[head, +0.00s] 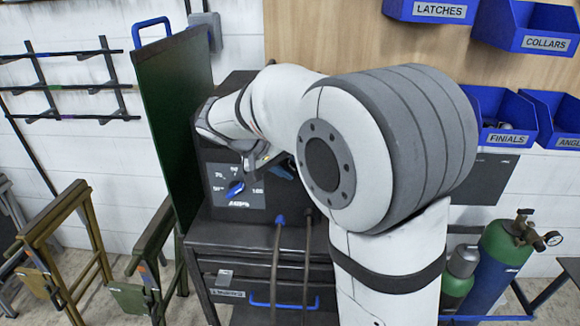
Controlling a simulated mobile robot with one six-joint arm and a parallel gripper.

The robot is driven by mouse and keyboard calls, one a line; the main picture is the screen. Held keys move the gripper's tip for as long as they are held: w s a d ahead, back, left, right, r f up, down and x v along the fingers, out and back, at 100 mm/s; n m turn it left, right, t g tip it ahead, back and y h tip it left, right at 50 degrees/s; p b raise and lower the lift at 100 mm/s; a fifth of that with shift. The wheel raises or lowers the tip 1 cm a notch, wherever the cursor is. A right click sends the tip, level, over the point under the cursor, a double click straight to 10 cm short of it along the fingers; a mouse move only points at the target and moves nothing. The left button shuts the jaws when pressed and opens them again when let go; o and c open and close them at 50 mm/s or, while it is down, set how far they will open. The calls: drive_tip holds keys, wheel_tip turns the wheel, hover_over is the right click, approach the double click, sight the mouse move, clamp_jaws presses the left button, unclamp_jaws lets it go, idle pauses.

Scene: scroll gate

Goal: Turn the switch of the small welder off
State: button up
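The small welder (222,170) is a dark box on top of a cart, left of the middle in the head view. Its front has a blue knob (236,188) on a dial marked with numbers and "AMPS". My gripper (262,163) is in front of the upper front panel, just above and right of the dial. My arm comes from the right and covers much of the welder's right side. I cannot make out the power switch or its position. The fingers are small and partly hidden, so I cannot tell whether they are open or touching anything.
A tall dark green panel (175,110) with a blue handle stands close left of the welder. Gas cylinders (500,250) stand at right. Blue bins (525,28) hang on the wall.

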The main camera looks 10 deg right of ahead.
drive_tip(key=v, duration=0.7)
drive_tip(key=shift+a+r+b, duration=0.25)
drive_tip(key=shift+r+b, duration=0.05)
drive_tip(key=shift+b, duration=0.1)
drive_tip(key=shift+s, duration=0.1)
drive_tip(key=s+d+f+y, duration=0.2)
drive_tip(key=s+f+y, duration=0.1)
drive_tip(key=s, duration=0.4)
drive_tip(key=s+d+f+n+y, duration=0.1)
drive_tip(key=s+f+y, duration=0.2)
drive_tip(key=s+f, duration=0.3)
drive_tip(key=s+d+f+n+y, duration=0.1)
drive_tip(key=s+d+f+y, duration=0.1)
drive_tip(key=s, duration=0.6)
wheel_tip(320, 180, down, 2)
drive_tip(key=shift+s+d+f+t+y, duration=0.15)
drive_tip(key=shift+s+d+t+y, duration=0.05)
drive_tip(key=shift+d+t+y, duration=0.25)
drive_tip(key=shift+a, duration=0.1)
